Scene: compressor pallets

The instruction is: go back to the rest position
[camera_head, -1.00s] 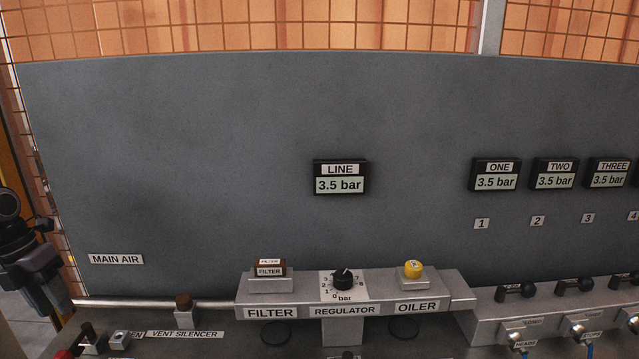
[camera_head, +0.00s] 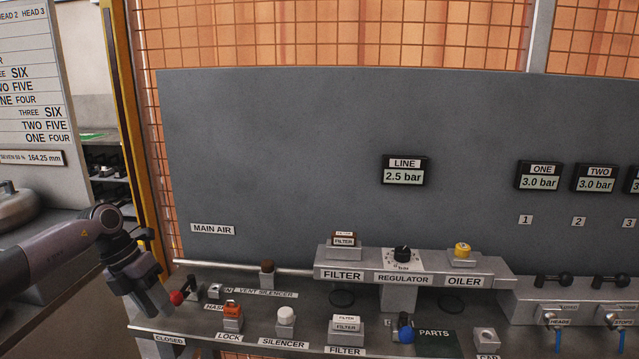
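My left gripper (camera_head: 152,297) is at the lower left, pointing down at the left end of the bench. Its fingers are beside the red knob (camera_head: 177,298) of the main air valve; I cannot tell whether they touch it. The fingers overlap in this view, so their opening cannot be judged, and I see nothing held between them. My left arm (camera_head: 60,255) reaches in from the left edge. My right gripper is not in view.
The grey panel (camera_head: 300,150) stands behind the bench, with the line gauge (camera_head: 405,170) at 2.5 bar. The regulator knob (camera_head: 402,254), lock (camera_head: 232,315), white silencer (camera_head: 286,320) and blue-knobbed part (camera_head: 406,331) are on the bench. A lettered board (camera_head: 30,100) stands at left.

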